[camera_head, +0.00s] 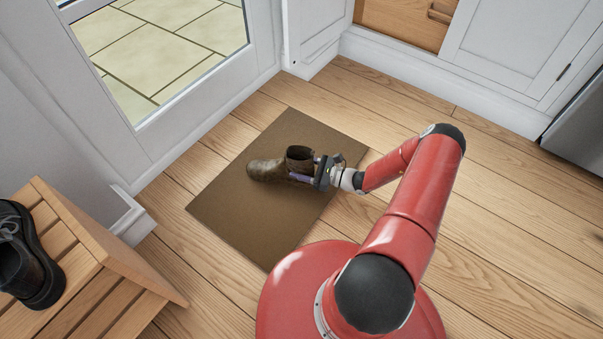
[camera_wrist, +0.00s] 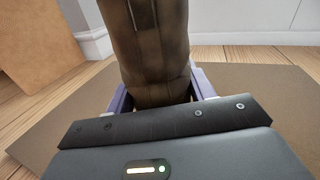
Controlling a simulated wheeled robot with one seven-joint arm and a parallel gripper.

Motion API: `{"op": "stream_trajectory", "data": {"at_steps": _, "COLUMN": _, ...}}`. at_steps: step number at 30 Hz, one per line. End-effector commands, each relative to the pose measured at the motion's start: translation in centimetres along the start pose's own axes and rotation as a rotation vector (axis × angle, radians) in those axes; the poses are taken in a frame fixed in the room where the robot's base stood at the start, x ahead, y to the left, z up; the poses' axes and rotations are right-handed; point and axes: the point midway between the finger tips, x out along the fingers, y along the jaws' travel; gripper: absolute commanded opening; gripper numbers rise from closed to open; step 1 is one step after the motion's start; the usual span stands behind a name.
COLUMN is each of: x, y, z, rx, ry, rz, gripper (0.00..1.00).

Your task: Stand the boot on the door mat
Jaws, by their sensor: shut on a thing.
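The brown boot (camera_head: 267,170) is upright over the middle of the door mat (camera_head: 240,221), its toe pointing left and its opening up. I cannot tell for sure whether its sole touches the mat. My gripper (camera_head: 304,171) reaches in from the right and is shut on the boot's heel side. In the wrist view the boot (camera_wrist: 155,50) rises between the two purple fingers of my gripper (camera_wrist: 160,88), and the brown mat (camera_wrist: 240,80) spreads behind it. The boot's lower part is hidden there by the gripper body.
A slatted wooden bench (camera_head: 95,245) with a dark shoe (camera_head: 28,262) on it stands at the lower left. A glass door (camera_head: 165,80) is behind the mat. White cabinets (camera_head: 510,45) line the back right. The wooden floor (camera_head: 500,220) at the right is clear.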

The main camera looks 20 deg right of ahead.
Motion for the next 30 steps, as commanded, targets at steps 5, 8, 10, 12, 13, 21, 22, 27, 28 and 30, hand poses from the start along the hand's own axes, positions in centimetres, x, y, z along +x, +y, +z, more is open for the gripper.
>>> {"op": "stream_trajectory", "data": {"at_steps": 5, "x": 0.1, "y": 0.3, "z": -2.8, "rx": 0.001, "ry": -0.003, "rz": 0.0, "gripper": 0.21}}
{"op": "stream_trajectory", "data": {"at_steps": 8, "x": 0.1, "y": 0.3, "z": -3.0, "rx": 0.0, "ry": -0.003, "rz": 0.0, "gripper": 0.21}}
{"op": "stream_trajectory", "data": {"at_steps": 10, "x": 0.1, "y": 0.3, "z": -3.0, "rx": 0.0, "ry": -0.003, "rz": 0.0, "gripper": 0.21}}
{"op": "stream_trajectory", "data": {"at_steps": 12, "x": 0.1, "y": 0.3, "z": -3.0, "rx": 0.0, "ry": -0.003, "rz": 0.0, "gripper": 0.21}}
{"op": "stream_trajectory", "data": {"at_steps": 13, "x": 0.1, "y": 0.3, "z": -3.0, "rx": 0.0, "ry": -0.003, "rz": 0.0, "gripper": 0.21}}
{"op": "stream_trajectory", "data": {"at_steps": 21, "x": 0.0, "y": 0.3, "z": -3.3, "rx": 0.0, "ry": -0.001, "rz": 0.0, "gripper": 0.7}}
{"op": "stream_trajectory", "data": {"at_steps": 22, "x": 0.0, "y": 0.3, "z": -3.3, "rx": 0.0, "ry": -0.001, "rz": 0.0, "gripper": 0.74}}
{"op": "stream_trajectory", "data": {"at_steps": 27, "x": 0.0, "y": 0.3, "z": -3.3, "rx": 0.001, "ry": 0.0, "rz": 0.0, "gripper": 0.76}}
{"op": "stream_trajectory", "data": {"at_steps": 28, "x": 0.0, "y": 0.3, "z": -3.3, "rx": 0.0, "ry": 0.0, "rz": 0.0, "gripper": 0.76}}
{"op": "stream_trajectory", "data": {"at_steps": 30, "x": 0.0, "y": 0.3, "z": -3.3, "rx": 0.0, "ry": 0.0, "rz": 0.0, "gripper": 0.76}}
